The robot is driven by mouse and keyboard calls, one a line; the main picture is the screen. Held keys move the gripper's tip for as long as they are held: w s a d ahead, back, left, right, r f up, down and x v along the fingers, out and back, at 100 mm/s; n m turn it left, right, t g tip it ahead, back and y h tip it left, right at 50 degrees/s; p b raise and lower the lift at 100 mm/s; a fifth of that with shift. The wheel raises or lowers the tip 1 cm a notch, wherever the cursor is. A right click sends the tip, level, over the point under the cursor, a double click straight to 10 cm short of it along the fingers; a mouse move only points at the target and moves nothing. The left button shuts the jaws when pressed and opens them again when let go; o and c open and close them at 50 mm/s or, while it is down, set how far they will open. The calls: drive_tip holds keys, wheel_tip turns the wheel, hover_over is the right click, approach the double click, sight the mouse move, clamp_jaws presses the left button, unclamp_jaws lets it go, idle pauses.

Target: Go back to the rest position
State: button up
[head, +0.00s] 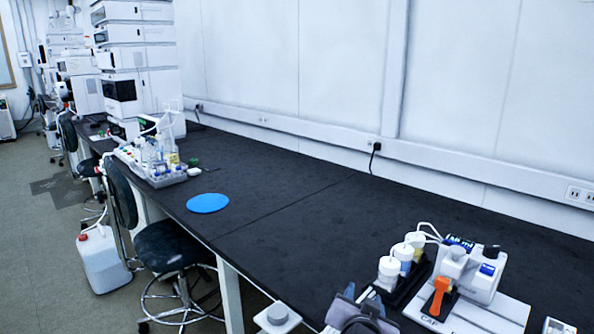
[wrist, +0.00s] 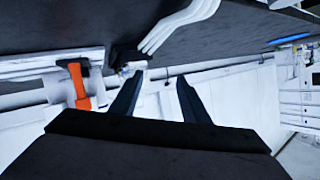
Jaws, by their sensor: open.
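My gripper (wrist: 160,77) shows in the wrist view as two dark fingers spread apart, with nothing held between them. The wrist view is tilted, with the dark bench top along its upper edge. An orange part (wrist: 76,86) is left of the fingers and white tubes (wrist: 182,24) are above them, both apart from the fingertips. In the head view I cannot make out the fingers for certain; a grey and dark shape at the bottom edge may be part of my arm.
A white device with an orange lever (head: 440,290) stands at front right. White-capped bottles (head: 402,256) sit beside it in a black holder. A blue disc (head: 207,203) lies on the dark bench (head: 300,220). Instrument stacks (head: 140,60) stand far left. The bench middle is clear.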

drive_tip(key=s+a+f+n+g+y+p, duration=0.2)
drive_tip(key=s+a+f+n+g+y, duration=0.25)
drive_tip(key=s+a, duration=0.55)
drive_tip(key=s+d+f+n+g+b, duration=0.1)
drive_tip(key=s+d+f+g+b, duration=0.35)
drive_tip(key=s+f, duration=0.35)
drive_tip(key=s+d+f+n+g+b, duration=0.1)
drive_tip(key=s+d+f+g+b, duration=0.3)
drive_tip(key=s+f, duration=0.35)
wheel_tip(320, 180, up, 28)
drive_tip(key=d+p, duration=0.1)
drive_tip(key=p, duration=2.8)
wheel_tip(320, 180, down, 12)
drive_tip(key=b, duration=1.2)
drive_tip(key=shift+s+f+h+b, duration=0.15)
drive_tip(key=shift+s+h+b, duration=0.15)
drive_tip(key=shift+h, duration=0.15)
drive_tip(key=shift+n, duration=0.25)
drive_tip(key=shift+c, duration=0.3)
